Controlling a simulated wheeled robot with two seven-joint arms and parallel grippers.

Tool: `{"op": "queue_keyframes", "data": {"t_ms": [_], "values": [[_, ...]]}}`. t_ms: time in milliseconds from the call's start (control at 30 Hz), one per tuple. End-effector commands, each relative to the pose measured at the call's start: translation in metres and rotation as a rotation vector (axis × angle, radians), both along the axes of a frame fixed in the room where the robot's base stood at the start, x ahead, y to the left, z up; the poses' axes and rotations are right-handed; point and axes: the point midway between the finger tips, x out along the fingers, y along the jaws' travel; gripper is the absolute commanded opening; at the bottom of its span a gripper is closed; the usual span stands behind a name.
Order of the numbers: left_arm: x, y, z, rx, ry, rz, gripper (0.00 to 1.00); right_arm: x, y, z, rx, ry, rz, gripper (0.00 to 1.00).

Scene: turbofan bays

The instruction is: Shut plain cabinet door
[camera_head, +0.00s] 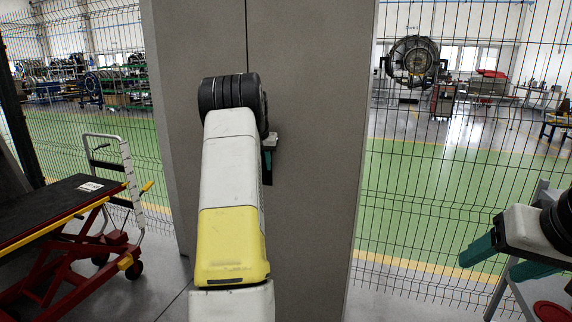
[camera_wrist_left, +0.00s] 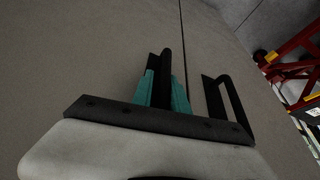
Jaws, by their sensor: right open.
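The plain grey cabinet stands straight ahead, with one door (camera_head: 312,100) right of a thin dark vertical seam and another door (camera_head: 200,45) left of it. The two doors look about flush; a small gap cannot be ruled out. My left arm covers much of the seam. In the left wrist view, the teal fingers of my left gripper (camera_wrist_left: 165,92) close around a black bar handle (camera_wrist_left: 161,65) on one door. A second black handle (camera_wrist_left: 222,98) is across the seam, apart from the fingers. My right gripper (camera_head: 507,258) is open and empty at the lower right.
A red lift cart (camera_head: 75,240) with a dark top and a white push frame stands left of the cabinet. Wire mesh fence (camera_head: 450,180) runs on both sides, with a green floor behind it. A red round surface (camera_head: 540,292) lies under my right gripper.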

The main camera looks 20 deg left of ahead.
Motion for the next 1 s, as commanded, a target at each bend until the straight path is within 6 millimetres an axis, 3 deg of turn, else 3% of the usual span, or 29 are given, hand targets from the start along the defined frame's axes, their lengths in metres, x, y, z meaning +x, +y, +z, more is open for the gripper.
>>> {"op": "queue_keyframes", "data": {"t_ms": [33, 500, 1000], "values": [[0.004, -0.008, 0.006, -0.006, -0.011, -0.009, 0.22, 0.0, 0.0, 0.0, 0.0, 0.0, 0.0, 0.63], [-0.025, -0.01, 0.07, -0.001, -0.009, -0.006, 0.22, 0.0, 0.0, 0.0, 0.0, 0.0, 0.0, 0.63], [-0.029, -0.009, 0.078, -0.001, -0.007, -0.004, 0.22, 0.0, 0.0, 0.0, 0.0, 0.0, 0.0, 0.63]]}}
